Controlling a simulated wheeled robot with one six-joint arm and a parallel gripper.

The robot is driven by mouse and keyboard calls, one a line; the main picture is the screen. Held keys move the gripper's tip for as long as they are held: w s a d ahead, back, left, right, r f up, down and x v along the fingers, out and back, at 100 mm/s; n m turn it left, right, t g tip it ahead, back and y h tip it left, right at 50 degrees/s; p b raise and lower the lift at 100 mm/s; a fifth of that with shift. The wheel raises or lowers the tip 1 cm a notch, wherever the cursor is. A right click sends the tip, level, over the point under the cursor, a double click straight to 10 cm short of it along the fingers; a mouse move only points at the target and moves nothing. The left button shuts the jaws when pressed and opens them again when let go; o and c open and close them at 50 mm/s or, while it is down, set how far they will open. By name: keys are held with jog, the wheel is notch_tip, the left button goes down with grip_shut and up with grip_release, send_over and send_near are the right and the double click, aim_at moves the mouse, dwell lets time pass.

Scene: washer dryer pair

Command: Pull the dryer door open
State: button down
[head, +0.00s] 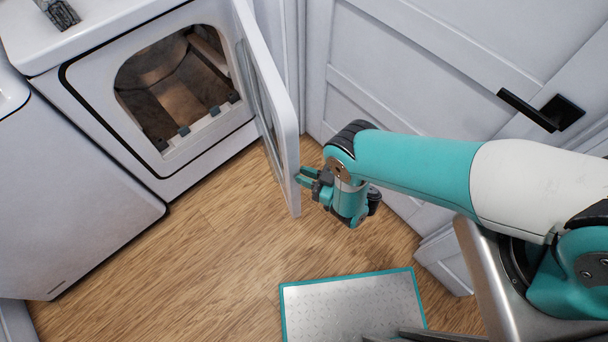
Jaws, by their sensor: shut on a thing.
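The dryer (85,85) stands at the upper left, a white machine with an arched opening into its drum (180,88). Its white door (283,105) is swung well away from the front, hinged at the right side of the opening, and shows nearly edge-on. My gripper (303,177) is at the door's lower free edge and is shut on it. The fingertips are small in this view and partly hidden by the door edge, so the exact grip is hard to see.
Another white appliance (70,190) stands at the left. A white panelled door (440,75) with a black handle (541,109) is on the right, behind my arm. My metal base plate is at the bottom. The wooden floor (200,255) between base and dryer is clear.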

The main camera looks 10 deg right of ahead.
aim_at(299, 127)
jog(key=shift+w+a+r+t, duration=0.15)
jog(key=shift+w+a+r, duration=0.05)
jog(key=shift+w+r, duration=0.3)
jog(key=shift+w+a+r+t, duration=0.2)
jog(key=shift+w+r, duration=0.15)
jog(key=shift+w, duration=0.15)
jog(key=c, duration=1.3)
grip_release()
jog(key=r+p, duration=1.3)
jog(key=s+r+p, duration=0.1)
jog(key=r+p, duration=0.5)
jog(key=p, duration=0.1)
jog(key=shift+d+r, duration=0.15)
jog(key=shift+d, duration=0.05)
jog(key=shift+c, duration=0.7)
